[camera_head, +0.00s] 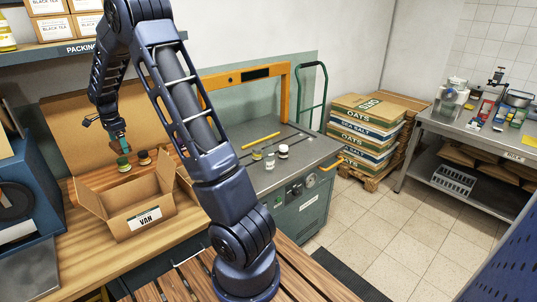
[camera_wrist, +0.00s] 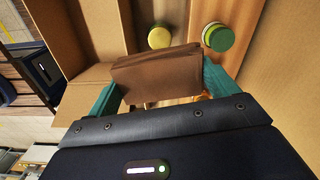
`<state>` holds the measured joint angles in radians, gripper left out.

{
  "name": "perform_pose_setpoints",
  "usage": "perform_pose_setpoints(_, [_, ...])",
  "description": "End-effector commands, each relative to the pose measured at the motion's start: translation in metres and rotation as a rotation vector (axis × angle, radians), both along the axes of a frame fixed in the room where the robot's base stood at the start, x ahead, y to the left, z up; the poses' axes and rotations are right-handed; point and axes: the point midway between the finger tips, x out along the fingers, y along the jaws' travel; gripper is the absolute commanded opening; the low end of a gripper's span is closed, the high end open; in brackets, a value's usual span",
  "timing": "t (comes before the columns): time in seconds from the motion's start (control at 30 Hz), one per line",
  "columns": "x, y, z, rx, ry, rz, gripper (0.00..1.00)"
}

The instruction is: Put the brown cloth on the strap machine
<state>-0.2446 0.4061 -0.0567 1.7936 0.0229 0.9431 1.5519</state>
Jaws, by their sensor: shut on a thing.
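The brown cloth (camera_wrist: 158,74) is a folded block between the teal fingers of my gripper (camera_head: 119,143) in the wrist view. My gripper is shut on it, above the packing bench beside the open VAN box. The strap machine (camera_head: 312,151) is a grey-green cabinet with a flat top and an orange arch (camera_head: 289,95), right of the bench. On its top are a yellow strip (camera_head: 261,140) and several small jars (camera_head: 283,151).
The open VAN box (camera_head: 149,222) stands on the wooden bench (camera_head: 88,262). A green hand truck (camera_head: 325,98) and stacked sacks (camera_head: 366,128) stand beyond the machine. Its right top is mostly clear.

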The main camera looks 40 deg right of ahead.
Motion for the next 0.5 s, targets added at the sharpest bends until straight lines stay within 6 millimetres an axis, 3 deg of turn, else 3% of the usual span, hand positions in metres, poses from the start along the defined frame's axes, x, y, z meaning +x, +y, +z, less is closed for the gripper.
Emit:
perform_pose_setpoints(0.03, [0.006,-0.019,-0.001,0.000,0.001,-0.014,0.64])
perform_pose_setpoints(0.2, [0.022,-0.078,-0.004,0.000,0.001,-0.038,0.64])
perform_pose_setpoints(0.5, [0.037,-0.186,-0.009,0.001,0.001,-0.081,0.64])
